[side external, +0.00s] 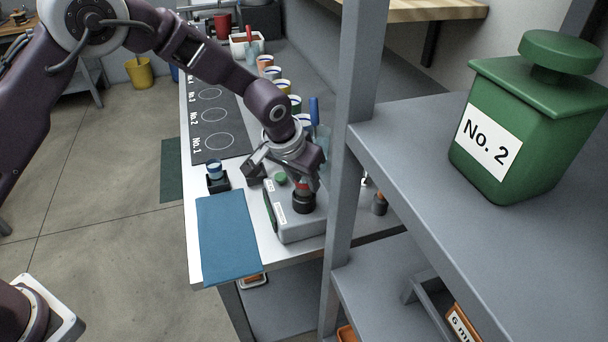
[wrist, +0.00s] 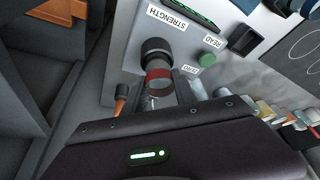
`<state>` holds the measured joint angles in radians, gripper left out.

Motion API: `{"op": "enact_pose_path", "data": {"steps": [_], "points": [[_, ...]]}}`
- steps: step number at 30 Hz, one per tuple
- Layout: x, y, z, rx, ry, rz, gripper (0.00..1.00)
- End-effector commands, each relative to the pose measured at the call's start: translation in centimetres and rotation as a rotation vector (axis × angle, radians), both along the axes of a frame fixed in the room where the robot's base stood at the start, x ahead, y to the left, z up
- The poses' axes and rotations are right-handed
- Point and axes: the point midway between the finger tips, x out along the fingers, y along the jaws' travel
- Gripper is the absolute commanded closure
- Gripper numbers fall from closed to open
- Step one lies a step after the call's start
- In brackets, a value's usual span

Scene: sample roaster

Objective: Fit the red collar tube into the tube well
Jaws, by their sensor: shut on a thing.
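The red collar tube is clear with a red band; in the wrist view the tube (wrist: 159,76) stands between my fingers, its far end at the tube well. How deep the tube sits in the well is hidden.
The meter (side external: 298,229) has a green button (side external: 280,179). Several cups line the bench's back. A shelf post (side external: 350,160) stands close right of my gripper.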

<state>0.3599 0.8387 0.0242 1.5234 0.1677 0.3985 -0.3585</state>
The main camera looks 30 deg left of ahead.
Motion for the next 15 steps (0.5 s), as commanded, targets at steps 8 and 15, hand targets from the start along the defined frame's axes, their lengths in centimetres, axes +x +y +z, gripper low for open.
{"op": "enact_pose_path", "data": {"steps": [8,15], "points": [[-0.02,0.0,-0.48,0.0,0.001,0.0,0.55],[-0.01,-0.01,-0.47,0.0,0.0,0.0,0.42]]}}
